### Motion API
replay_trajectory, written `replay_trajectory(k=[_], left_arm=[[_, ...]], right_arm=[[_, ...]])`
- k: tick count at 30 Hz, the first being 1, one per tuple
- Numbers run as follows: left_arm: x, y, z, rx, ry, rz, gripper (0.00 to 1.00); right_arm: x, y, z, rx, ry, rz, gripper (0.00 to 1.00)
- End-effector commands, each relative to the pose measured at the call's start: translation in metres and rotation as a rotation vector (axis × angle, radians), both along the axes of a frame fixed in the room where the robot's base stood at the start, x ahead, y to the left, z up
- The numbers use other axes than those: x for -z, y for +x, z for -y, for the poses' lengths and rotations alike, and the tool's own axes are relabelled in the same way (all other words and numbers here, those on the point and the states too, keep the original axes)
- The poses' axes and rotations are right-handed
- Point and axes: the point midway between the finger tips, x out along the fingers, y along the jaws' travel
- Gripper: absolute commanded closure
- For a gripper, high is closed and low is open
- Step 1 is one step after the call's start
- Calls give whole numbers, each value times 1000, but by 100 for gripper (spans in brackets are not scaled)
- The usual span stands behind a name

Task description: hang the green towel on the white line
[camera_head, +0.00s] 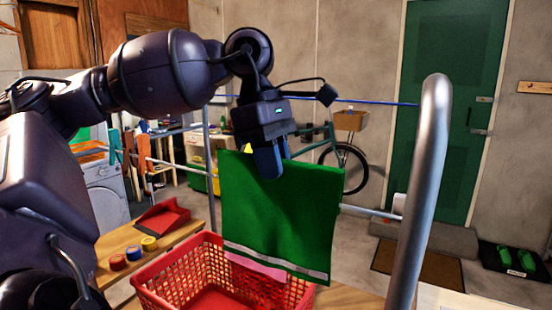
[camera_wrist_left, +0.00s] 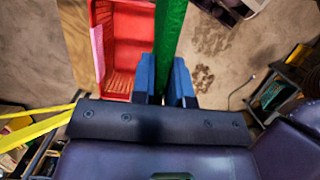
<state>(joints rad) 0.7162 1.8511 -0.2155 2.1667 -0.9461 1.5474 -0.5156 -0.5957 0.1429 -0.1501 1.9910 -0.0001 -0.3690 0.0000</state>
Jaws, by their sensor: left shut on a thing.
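My left gripper (camera_head: 267,163) is shut on the top edge of the green towel (camera_head: 275,215). The towel hangs down spread out in front of and partly over the red basket, with a pale stripe near its lower edge. In the left wrist view the towel (camera_wrist_left: 171,28) shows edge-on between the blue fingers (camera_wrist_left: 163,80). A white line (camera_head: 368,211) shows to the right of the towel, running toward the metal post; the towel hides what lies behind it. Whether the towel touches the line I cannot tell. My right gripper is not in view.
The red basket (camera_head: 168,296) holds a pink cloth (camera_head: 258,269). A curved metal post (camera_head: 428,170) stands close at right. A blue line (camera_head: 375,103) runs higher up. A red dustpan (camera_head: 163,217) and several small coloured rolls (camera_head: 133,254) lie on the wooden bench at left.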

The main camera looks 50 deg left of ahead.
Motion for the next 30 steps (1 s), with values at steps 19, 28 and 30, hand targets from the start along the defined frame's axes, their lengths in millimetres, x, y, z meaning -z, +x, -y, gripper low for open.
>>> replay_trajectory(k=[19,28,30], left_arm=[[37,0,0,0,0,0,100],[41,0,0,0,0,0,100],[41,0,0,0,0,0,100]], right_arm=[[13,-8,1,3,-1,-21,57],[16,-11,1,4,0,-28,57],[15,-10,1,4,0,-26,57]])
